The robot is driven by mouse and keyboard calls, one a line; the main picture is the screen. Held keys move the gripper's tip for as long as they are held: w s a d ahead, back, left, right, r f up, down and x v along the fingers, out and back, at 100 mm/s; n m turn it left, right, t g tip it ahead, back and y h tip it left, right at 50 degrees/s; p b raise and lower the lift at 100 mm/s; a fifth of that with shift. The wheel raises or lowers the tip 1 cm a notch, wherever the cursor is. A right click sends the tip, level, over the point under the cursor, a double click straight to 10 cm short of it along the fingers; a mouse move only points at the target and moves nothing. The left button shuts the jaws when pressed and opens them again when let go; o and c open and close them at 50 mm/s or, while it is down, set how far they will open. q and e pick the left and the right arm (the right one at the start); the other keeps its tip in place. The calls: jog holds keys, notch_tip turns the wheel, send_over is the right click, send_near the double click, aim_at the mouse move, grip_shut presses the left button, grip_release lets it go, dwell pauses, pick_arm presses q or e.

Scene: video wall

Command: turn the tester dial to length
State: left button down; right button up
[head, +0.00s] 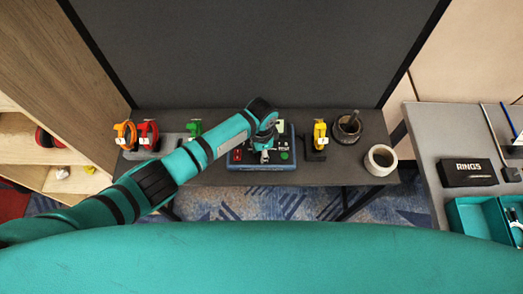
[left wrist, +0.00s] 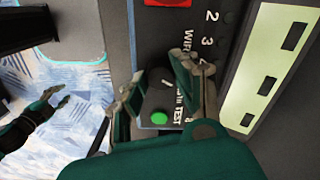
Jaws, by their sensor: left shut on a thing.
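The tester (head: 290,165) is a blue-grey box on the dark table, with a red part on its left and a green button on its right. My left gripper (head: 264,155) reaches down over its middle. In the left wrist view, the left gripper's fingers (left wrist: 163,97) are shut on the dark dial (left wrist: 156,94), mostly hidden between them. The panel (left wrist: 180,35) shows "2", "3", "WIRE" and "TEST"; the dial's pointer and a length mark cannot be read. The green button (left wrist: 159,118) is beside the fingers.
Orange (head: 124,134), red (head: 148,134) and green (head: 194,129) clamp-like tools stand left of the tester. A side table holds a "RINGS" box (head: 468,172) and teal tray (head: 457,218).

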pick_arm(q)
jog(key=shift+w+m, duration=0.1)
jog(key=shift+m, duration=0.7)
jog(key=c, duration=1)
grip_release()
notch_tip(320, 180, up, 12)
